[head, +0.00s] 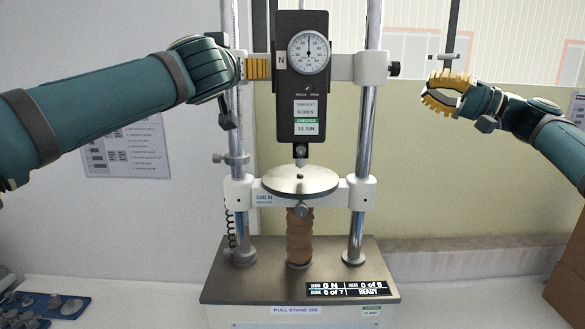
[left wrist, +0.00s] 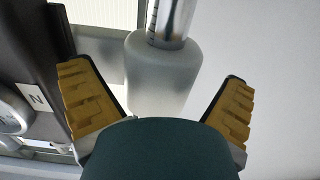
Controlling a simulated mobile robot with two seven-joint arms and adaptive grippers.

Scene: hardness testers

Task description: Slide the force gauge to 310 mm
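The force gauge (head: 301,110) is a black box with a round dial, mounted on a white crosshead (head: 342,67) between two steel columns. Its probe tip hangs just above the round plate (head: 300,180). My left gripper (head: 257,68) is at the crosshead's left end, partly hidden behind my wrist. In the left wrist view its yellow fingers (left wrist: 160,105) stand apart on either side of the white collar (left wrist: 164,75), with gaps visible. Scale marks show on the column (left wrist: 172,18) but are unreadable. My right gripper (head: 432,90) appears open and empty, right of the stand.
A dark clamp knob (head: 394,69) sits at the crosshead's right end. The stand's base (head: 225,279) carries a display (head: 346,289) reading READY. A blue tray (head: 68,306) of small metal parts lies at the lower left.

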